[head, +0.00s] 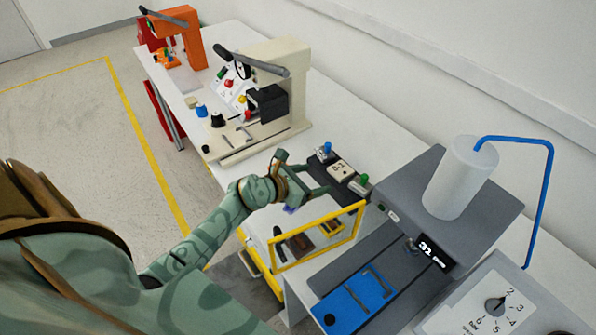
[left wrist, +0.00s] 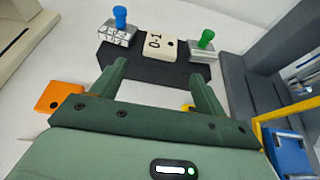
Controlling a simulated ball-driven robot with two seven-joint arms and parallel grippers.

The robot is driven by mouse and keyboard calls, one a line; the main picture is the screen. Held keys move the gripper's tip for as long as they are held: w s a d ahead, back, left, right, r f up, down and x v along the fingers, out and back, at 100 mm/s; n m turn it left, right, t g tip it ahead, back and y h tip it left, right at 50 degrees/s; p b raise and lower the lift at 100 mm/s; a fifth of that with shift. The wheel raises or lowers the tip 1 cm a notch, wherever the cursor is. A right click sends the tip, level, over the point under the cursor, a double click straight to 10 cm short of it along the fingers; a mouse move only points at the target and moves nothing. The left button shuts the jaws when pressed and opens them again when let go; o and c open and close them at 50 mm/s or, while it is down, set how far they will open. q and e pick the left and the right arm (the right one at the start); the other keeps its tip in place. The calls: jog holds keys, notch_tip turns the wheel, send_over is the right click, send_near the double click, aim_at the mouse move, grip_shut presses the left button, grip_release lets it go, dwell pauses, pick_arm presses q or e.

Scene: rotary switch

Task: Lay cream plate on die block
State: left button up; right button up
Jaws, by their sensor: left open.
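A cream plate (head: 341,168) with dark markings sits on a black tray between two small metal blocks. In the left wrist view the cream plate (left wrist: 154,47) lies just beyond my fingertips. One metal block (left wrist: 116,38) has a blue knob and engraved marks; the other (left wrist: 203,55) has a green knob. I cannot tell which block is the die block. My left gripper (head: 308,174) is open and empty, in front of the black tray (left wrist: 145,67). Its fingers (left wrist: 158,72) point toward the plate, with a gap between. My right gripper is not in view.
A yellow frame (head: 320,238) stands around small dark and brown pieces near the left arm. A grey machine (head: 470,205) with a white cylinder and blue pipe is at right. A cream press (head: 268,95) is at left. An orange piece (left wrist: 58,97) lies left of the gripper.

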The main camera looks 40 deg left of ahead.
pick_arm(q)
jog(key=p+v, duration=0.1)
jog(key=v, duration=0.4)
jog(key=shift+s+a+r, duration=0.1)
jog(key=shift+s+r, duration=0.05)
jog(key=shift+s, duration=0.25)
